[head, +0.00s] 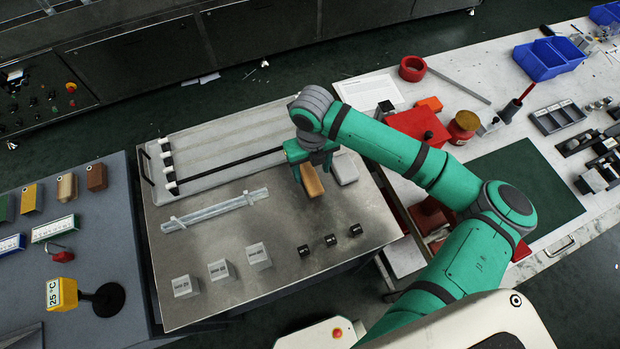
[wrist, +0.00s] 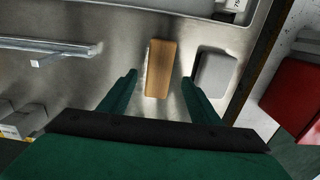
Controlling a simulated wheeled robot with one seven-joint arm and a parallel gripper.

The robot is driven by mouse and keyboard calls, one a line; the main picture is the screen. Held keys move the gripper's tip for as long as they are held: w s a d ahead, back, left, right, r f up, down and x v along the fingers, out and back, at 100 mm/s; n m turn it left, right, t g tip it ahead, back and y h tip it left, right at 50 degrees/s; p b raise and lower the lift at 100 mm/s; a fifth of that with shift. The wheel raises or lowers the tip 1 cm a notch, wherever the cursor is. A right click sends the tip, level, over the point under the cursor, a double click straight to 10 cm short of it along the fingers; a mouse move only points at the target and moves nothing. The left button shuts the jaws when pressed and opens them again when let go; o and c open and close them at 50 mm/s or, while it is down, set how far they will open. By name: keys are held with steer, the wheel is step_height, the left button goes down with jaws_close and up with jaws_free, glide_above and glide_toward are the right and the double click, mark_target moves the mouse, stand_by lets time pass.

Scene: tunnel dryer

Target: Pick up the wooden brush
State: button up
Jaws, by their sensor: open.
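The wooden brush (head: 312,181), a tan oblong block, lies on the steel table below my gripper in the head view. In the wrist view the wooden brush (wrist: 159,66) stands lengthwise in the picture, between the lines of my two fingers. My gripper (head: 312,168) is open and empty, pointing down over the brush. In the wrist view my gripper (wrist: 158,82) has one green finger on each side of the brush, with a gap on both sides. The heights of the fingertips above the table are hard to tell. The brush's underside is hidden.
A grey block (head: 344,168) lies close to the right of the brush; it also shows in the wrist view (wrist: 216,70). A metal rail (head: 215,210) lies to the left. Black cylinders (head: 330,240) and labelled blocks (head: 218,270) stand nearer the front. A long tray (head: 215,150) lies behind.

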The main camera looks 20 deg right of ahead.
mark_target(310, 177)
steer(key=shift+w+f, duration=0.1)
steer(key=shift+f, duration=0.4)
step_height(310, 177, down, 4)
steer(key=shift+f, duration=0.15)
steer(key=shift+a, duration=0.1)
steer(key=c, duration=1.2)
steer(key=shift+r, duration=0.5)
step_height(310, 177, up, 2)
steer(key=shift+w+r, duration=0.1)
steer(key=shift+r, duration=0.05)
steer(key=w+a+r, duration=0.5)
steer(key=w+r, duration=0.1)
steer(key=w, duration=0.1)
steer(key=w+a+r, duration=0.3)
steer(key=w, duration=0.1)
steer(key=shift+a+r, duration=0.35)
steer(key=shift+r, duration=0.05)
